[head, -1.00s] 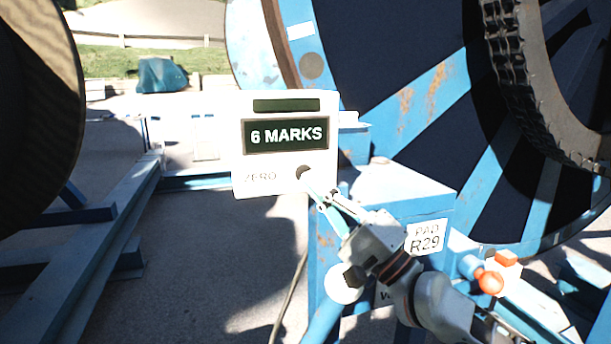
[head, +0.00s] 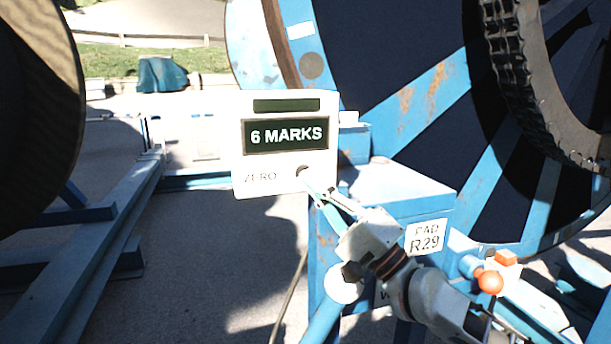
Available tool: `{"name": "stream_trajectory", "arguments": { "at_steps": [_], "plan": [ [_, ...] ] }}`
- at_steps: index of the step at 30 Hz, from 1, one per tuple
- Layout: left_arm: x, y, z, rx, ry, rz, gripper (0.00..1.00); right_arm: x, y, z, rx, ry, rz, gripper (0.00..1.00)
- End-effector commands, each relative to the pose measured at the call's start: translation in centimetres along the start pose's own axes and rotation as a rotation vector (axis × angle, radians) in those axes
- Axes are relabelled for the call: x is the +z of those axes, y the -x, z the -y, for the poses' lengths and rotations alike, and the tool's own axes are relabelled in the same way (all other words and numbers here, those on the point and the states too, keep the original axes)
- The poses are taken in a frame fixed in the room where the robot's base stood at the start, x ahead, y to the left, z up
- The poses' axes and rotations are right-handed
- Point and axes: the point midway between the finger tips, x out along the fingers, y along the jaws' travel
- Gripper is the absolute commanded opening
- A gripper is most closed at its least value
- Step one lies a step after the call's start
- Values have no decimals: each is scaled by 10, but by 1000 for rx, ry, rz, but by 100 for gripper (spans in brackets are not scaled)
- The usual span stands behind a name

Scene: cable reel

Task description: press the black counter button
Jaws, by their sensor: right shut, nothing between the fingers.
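The white counter box (head: 236,160) stands in the middle of the head view, and its display (head: 286,135) reads "6 MARKS". The black button (head: 302,171) sits low on its face, right of the printed word "ZERO" (head: 261,177). My right gripper (head: 312,186) comes from the lower right. It is shut and empty, with its tips at the button's lower edge. They partly cover the button, and I cannot tell whether they touch it. My left gripper is not in view.
A blue stand (head: 400,190) with a "PAD R29" label (head: 425,237) is right of the box. An orange-red knob (head: 490,281) is at the lower right. A large blue reel (head: 430,95) fills the right. A dark reel (head: 35,110) is at the left.

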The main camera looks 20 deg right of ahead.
Motion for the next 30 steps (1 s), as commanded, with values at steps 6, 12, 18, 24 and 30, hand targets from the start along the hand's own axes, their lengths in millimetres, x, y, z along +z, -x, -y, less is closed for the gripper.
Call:
{"name": "stream_trajectory", "arguments": {
  "at_steps": [6, 12, 18, 24, 30],
  "plan": [
    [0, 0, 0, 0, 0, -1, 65, -1, -2, -2, 0, 1, 0, 0],
    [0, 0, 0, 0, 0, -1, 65, -3, -3, -3, 0, 1, -1, 0],
    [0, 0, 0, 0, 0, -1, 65, -4, -5, -4, 0, 2, -1, 0],
    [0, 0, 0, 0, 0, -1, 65, -5, -6, -4, -1, 1, -1, 0],
    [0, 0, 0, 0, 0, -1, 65, -5, -7, -5, -1, 1, -1, 0]
  ]
}}
